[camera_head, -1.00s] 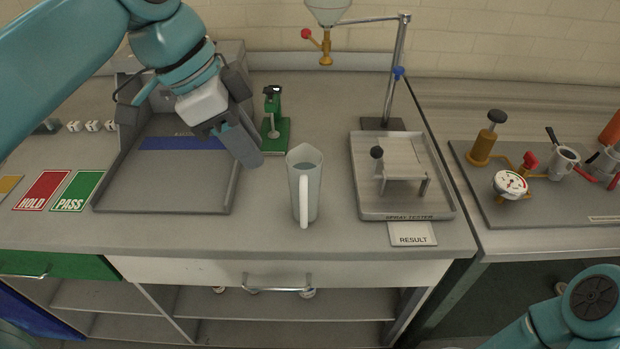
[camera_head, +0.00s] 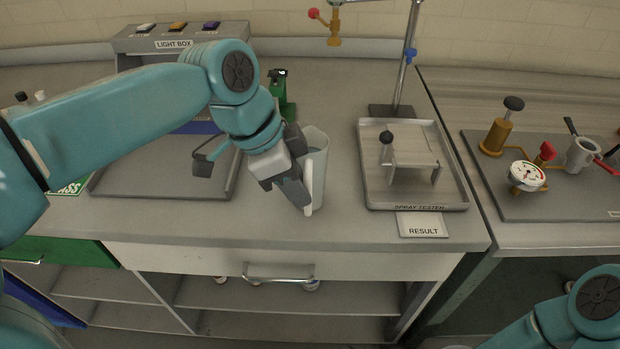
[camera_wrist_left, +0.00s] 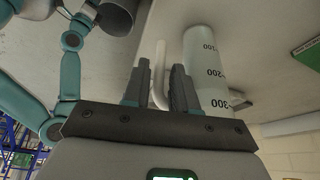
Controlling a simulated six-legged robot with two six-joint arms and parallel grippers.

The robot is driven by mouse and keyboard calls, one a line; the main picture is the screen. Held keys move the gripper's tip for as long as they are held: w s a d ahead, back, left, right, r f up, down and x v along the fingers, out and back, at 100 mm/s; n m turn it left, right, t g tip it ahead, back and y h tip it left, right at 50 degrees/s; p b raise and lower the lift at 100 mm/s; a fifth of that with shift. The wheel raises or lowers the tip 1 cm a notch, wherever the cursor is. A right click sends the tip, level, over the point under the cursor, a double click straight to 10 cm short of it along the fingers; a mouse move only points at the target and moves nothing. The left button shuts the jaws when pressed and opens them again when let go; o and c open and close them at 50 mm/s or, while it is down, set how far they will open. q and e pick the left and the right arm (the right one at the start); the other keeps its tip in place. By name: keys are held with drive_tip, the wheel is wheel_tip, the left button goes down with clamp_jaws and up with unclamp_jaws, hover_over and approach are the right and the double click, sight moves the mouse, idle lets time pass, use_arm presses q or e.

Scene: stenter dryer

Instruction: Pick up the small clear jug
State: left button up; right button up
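The small clear jug (camera_head: 318,150) stands upright on the bench, partly hidden behind my left gripper in the head view. Its pale handle (camera_head: 308,190) faces the front of the bench. My left gripper (camera_head: 302,200) is at the handle, reaching in from the left. In the left wrist view the two fingers (camera_wrist_left: 160,70) are apart, with the handle (camera_wrist_left: 158,92) showing between them. The jug body with its 200 marks (camera_wrist_left: 205,65) is just right of the fingers there. Whether the fingers touch the handle I cannot tell. My right gripper is out of view.
The spray tester tray (camera_head: 415,203) is right of the jug, with the result card (camera_head: 422,226) in front. A green-based device (camera_head: 281,98) stands behind the jug. A light box (camera_head: 178,40) is at the back left. A gauge (camera_head: 527,176) sits on the right-hand bench.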

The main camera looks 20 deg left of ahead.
use_arm(q)
drive_tip(key=shift+x, duration=1.2)
clamp_jaws()
drive_tip(key=shift+r, duration=0.1)
wheel_tip(320, 180, up, 20)
drive_tip(key=p, duration=0.6)
